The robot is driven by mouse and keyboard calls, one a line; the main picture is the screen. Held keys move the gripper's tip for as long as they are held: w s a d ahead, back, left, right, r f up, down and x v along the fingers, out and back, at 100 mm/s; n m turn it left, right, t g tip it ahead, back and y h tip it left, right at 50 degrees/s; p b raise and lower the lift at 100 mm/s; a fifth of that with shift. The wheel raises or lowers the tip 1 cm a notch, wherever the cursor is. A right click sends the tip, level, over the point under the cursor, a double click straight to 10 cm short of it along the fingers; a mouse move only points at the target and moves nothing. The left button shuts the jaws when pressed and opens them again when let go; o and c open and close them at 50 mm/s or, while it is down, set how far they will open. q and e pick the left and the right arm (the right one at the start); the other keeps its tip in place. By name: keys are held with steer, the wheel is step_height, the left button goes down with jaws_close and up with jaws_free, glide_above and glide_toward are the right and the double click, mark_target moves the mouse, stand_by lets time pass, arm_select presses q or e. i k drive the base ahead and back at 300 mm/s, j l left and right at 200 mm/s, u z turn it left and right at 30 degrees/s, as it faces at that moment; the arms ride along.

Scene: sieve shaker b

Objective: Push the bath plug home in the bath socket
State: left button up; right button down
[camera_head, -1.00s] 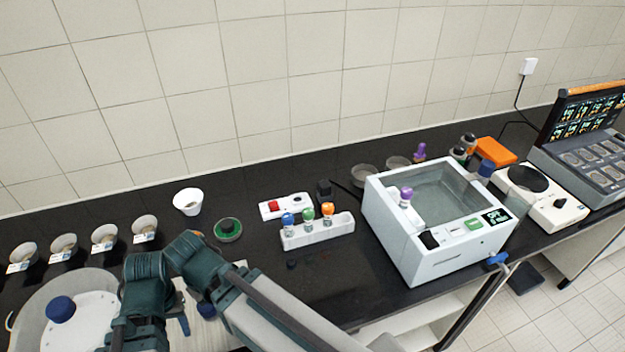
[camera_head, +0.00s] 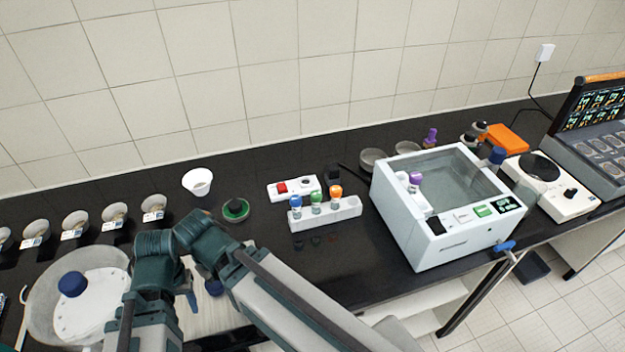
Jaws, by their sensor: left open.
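The black bath plug (camera_head: 333,174) appears to sit on the dark counter at the right end of the white socket strip (camera_head: 293,187), with a dark cable leading right toward the white water bath (camera_head: 445,205). The strip has a red switch on its left and a dark outlet on its right. The plug looks outside the outlet, beside the strip; its pins cannot be made out. My left gripper (camera_head: 203,297) is open, low at the front left, well away from the plug and partly hidden by my arm. My right gripper is not in view.
A white rack with blue, green and orange capped bottles (camera_head: 325,213) stands just in front of the strip. A green-rimmed dark dish (camera_head: 235,210) and a white cup (camera_head: 197,182) are to its left. Counter behind the strip is clear.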

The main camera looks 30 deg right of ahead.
mark_target(333, 170)
steer(key=k+l, duration=0.3)
steer(key=l, duration=0.15)
steer(key=k+l, duration=0.3)
steer(key=l, duration=0.2)
